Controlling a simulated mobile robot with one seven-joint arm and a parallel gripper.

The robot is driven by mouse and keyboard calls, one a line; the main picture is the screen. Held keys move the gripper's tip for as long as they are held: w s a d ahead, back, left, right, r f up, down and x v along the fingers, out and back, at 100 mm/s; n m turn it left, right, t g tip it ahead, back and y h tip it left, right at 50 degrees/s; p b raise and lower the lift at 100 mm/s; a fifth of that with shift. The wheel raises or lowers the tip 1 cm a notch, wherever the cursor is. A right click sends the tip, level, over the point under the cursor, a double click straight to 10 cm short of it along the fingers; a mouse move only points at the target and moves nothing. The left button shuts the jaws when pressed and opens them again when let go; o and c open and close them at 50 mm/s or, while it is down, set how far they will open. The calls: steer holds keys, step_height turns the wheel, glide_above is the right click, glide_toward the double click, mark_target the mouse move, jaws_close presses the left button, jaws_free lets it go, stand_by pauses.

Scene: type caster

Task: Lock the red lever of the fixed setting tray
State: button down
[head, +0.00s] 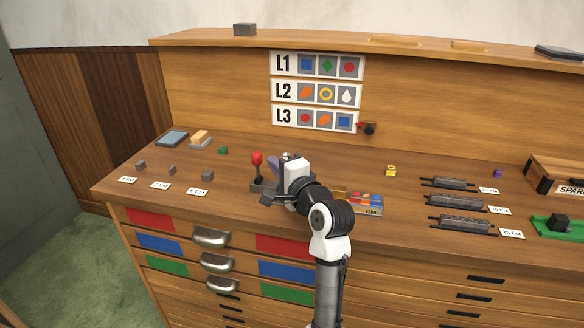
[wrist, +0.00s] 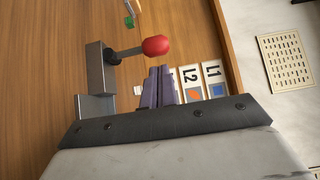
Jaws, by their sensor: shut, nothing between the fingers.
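The red lever (head: 257,159) stands upright, its round red knob on top, left of my gripper in the head view. In the wrist view the knob (wrist: 155,46) sits on a short dark shaft from a grey metal bracket (wrist: 95,65). My gripper (wrist: 158,70) is shut and empty. Its fingertips are close beside the knob, with a small gap seen in the wrist view. A tray with coloured tiles (head: 362,199) shows right of my arm. My arm hides the area between it and the lever, so I cannot tell whether they join.
A sign with rows L1, L2 and L3 (head: 317,92) is on the back panel, with a dark knob (head: 369,129) beside it. Small grey blocks (head: 207,176) with labels lie at the left. Dark racks (head: 460,204) and a green tray (head: 560,227) are at the right.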

steer(key=shift+w+a, duration=0.2)
steer(key=shift+a, duration=0.3)
steer(key=shift+r+p, duration=0.15)
steer(key=shift+p, duration=0.2)
